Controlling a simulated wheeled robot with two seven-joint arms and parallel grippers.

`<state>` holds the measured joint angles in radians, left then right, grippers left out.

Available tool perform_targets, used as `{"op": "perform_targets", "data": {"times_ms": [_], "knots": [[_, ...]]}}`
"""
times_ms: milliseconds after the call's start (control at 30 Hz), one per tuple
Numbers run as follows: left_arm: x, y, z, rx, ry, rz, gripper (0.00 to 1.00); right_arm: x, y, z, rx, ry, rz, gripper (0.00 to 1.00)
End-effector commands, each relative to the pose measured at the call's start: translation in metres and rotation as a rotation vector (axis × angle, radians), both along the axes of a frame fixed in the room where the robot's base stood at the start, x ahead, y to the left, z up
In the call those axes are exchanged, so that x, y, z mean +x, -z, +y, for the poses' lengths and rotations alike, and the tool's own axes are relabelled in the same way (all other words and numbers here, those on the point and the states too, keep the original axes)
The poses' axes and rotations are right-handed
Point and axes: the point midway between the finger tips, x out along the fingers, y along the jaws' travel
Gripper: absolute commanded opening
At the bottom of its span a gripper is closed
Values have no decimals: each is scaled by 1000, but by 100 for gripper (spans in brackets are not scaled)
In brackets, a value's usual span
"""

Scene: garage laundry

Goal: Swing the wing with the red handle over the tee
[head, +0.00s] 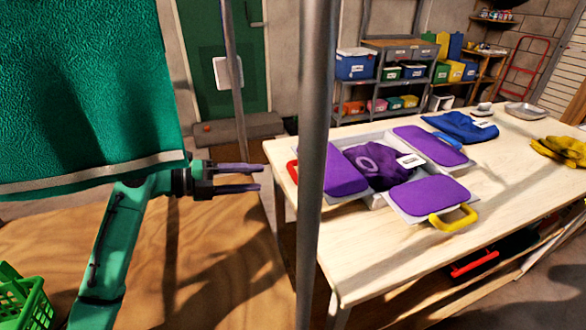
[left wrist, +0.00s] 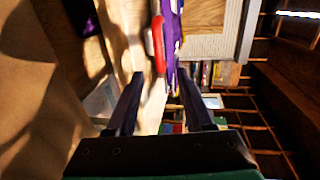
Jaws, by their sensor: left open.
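The folding board (head: 375,200) lies on the table with its purple-topped wings spread flat. The tee (head: 370,165), dark purple with a white tag, lies bunched at its middle. The wing with the red handle (head: 340,172) is on the left, lying outward beside the tee. Its red handle (head: 292,171) sticks out toward my left gripper; a pole partly hides the wing. My left gripper (head: 261,178) is open and empty, just left of the handle and apart from it. In the left wrist view the red handle (left wrist: 158,45) is ahead, between the fingers' lines. My right gripper is out of view.
A grey upright pole (head: 315,110) stands in front of the table (head: 370,265). A green towel (head: 85,90) hangs at upper left. A yellow handle (head: 455,217) is on the near wing. Blue cloth (head: 460,127) and yellow gloves (head: 562,150) lie farther right.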

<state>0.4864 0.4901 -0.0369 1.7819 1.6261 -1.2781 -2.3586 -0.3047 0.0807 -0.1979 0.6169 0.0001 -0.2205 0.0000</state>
Motion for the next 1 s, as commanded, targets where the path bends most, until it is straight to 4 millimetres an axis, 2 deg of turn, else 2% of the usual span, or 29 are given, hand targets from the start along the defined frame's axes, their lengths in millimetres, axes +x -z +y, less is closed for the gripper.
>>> {"op": "perform_targets", "data": {"times_ms": [133, 300, 400, 533, 733, 767, 800, 900, 1000], "knots": [[16, 3, -38, -6, 2, 4, 52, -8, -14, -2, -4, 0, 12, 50], [32, 13, -77, -3, 1, 3, 52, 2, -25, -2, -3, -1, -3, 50], [39, 18, -92, -3, -1, 2, 52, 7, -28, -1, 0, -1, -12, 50], [42, 22, -100, -1, -1, 3, 52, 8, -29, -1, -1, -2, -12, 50], [42, 23, -101, -1, -1, 2, 52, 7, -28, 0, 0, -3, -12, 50], [42, 23, -101, -1, -1, 2, 48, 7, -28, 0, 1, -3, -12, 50], [42, 23, -100, -1, -1, 2, 33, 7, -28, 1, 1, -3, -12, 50], [42, 23, -100, -1, -1, 2, 0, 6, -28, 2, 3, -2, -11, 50], [42, 23, -100, -1, -1, 2, 0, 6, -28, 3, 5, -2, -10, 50]]}}
